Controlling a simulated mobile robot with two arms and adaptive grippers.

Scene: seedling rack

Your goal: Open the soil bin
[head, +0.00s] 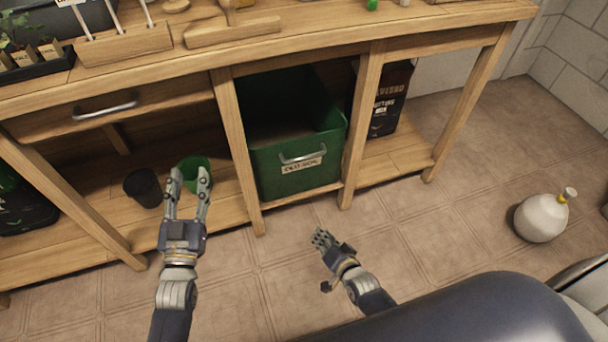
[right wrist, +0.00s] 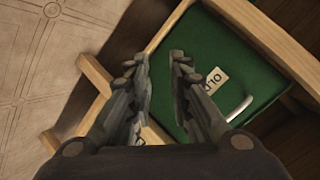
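The green soil bin (head: 297,165) stands in the middle bay of the bench's lower shelf. Its front carries a grey metal handle (head: 303,155) and a pale label (head: 301,167). Its top looks uncovered, with a brownish area inside that I cannot identify. The bin front also shows in the right wrist view (right wrist: 195,45), tilted, with the handle (right wrist: 240,109) beyond the fingers. My right gripper (head: 321,238) is open and empty, in front of and apart from the bin. My left gripper (head: 188,178) is open, in front of the left bay.
Wooden posts (head: 362,130) flank the bin. A black pot (head: 142,188) and a green pot (head: 196,167) are on the shelf behind my left gripper. A drawer handle (head: 105,108) is above. A dark bag (head: 388,105) stands right. A white bottle (head: 540,218) stands on open floor.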

